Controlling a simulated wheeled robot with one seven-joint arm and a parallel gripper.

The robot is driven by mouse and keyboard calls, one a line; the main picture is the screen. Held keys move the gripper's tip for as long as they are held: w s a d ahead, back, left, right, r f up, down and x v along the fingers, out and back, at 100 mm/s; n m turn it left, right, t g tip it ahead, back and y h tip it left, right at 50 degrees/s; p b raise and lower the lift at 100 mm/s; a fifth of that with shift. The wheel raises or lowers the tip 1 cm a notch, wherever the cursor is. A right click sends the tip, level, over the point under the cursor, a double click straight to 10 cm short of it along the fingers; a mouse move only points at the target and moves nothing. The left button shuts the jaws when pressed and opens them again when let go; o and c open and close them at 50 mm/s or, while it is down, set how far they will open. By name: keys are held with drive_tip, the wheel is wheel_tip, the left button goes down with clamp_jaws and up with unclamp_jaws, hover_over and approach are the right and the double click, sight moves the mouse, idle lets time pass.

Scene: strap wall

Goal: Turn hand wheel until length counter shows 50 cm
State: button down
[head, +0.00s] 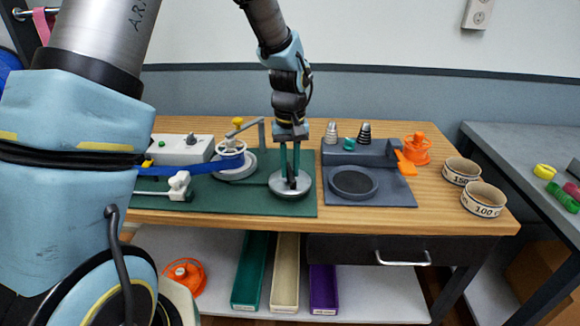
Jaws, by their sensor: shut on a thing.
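The hand wheel (277,187) is a grey metal disc on the green base plate (240,207). My gripper (292,184) points straight down over the wheel, with its fingers shut at a dark handle on top of it. The fingers hide most of the handle. A blue strap (195,167) runs from the left to a blue-and-white spool (231,153) left of the wheel. A grey lever arm with a yellow knob (238,122) stands over the spool. I cannot make out a length counter or any reading.
A pale box (183,150) with a green button stands at the back left. A dark grey fixture (353,183) with a round pad sits right of the wheel. Two labelled rings (484,200), marked 150 and 100, lie at the right edge. An orange spool (416,149) stands behind.

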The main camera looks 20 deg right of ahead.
drive_tip(key=shift+m, duration=1.3)
drive_tip(key=c, duration=0.8)
unclamp_jaws()
drive_tip(key=shift+r, duration=0.1)
wheel_tip(320, 180, up, 11)
drive_tip(key=b, duration=0.2)
drive_tip(key=shift+f, duration=0.2)
